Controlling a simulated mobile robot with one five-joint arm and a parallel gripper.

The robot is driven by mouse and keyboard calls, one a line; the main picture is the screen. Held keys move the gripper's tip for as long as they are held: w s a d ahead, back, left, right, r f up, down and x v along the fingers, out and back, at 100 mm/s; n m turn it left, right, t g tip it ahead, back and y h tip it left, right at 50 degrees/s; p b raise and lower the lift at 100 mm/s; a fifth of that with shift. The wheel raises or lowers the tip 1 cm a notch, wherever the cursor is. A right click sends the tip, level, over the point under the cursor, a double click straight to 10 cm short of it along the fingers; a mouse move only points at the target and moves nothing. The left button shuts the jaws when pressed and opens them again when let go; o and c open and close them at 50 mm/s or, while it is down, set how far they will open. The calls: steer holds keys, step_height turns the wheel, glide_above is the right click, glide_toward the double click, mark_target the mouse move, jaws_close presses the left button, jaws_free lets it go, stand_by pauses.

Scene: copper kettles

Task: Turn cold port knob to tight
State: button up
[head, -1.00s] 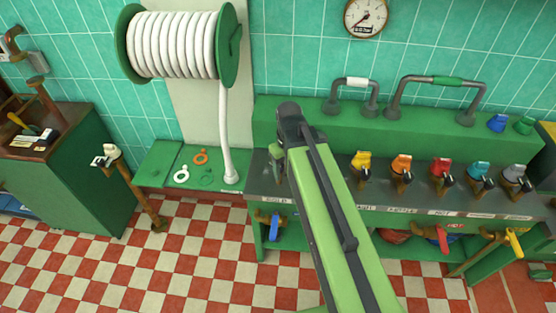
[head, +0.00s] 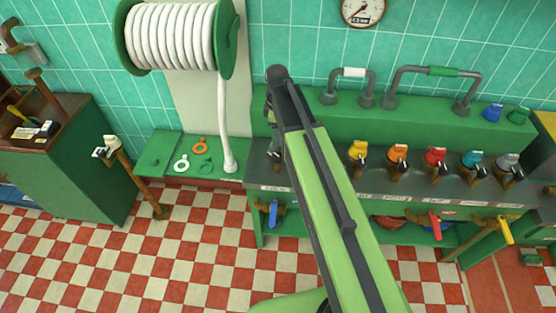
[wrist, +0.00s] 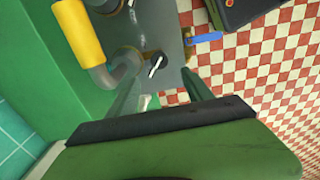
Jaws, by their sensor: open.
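In the wrist view my gripper (wrist: 160,80) is open, its two fingers apart with nothing held between them. Ahead of it on the grey counter (wrist: 172,22) is a small dark fitting with a white pointer (wrist: 155,66); a second white pointer shows at the top edge. In the head view a row of yellow (head: 358,153), orange (head: 398,154), red (head: 435,157), teal (head: 472,160) and grey (head: 507,163) knobs stands on the counter. Labels on its front edge are too small to read surely, so I cannot tell which is the cold port knob. My arm hides part of the counter.
A blue lever (head: 273,213) hangs below the counter; it also shows in the wrist view (wrist: 204,38). Grey pipe loops (head: 433,71) rise behind the knobs. A yellow-sleeved pipe (wrist: 78,32) is near my gripper. A white hose (head: 224,125) hangs left. The checkered floor in front is open.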

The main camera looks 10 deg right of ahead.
mark_target(277, 155)
step_height(277, 155, down, 12)
steer(key=b, duration=1)
steer(key=shift+f+b, duration=0.2)
steer(key=shift+b, duration=0.2)
steer(key=shift+r, duration=0.1)
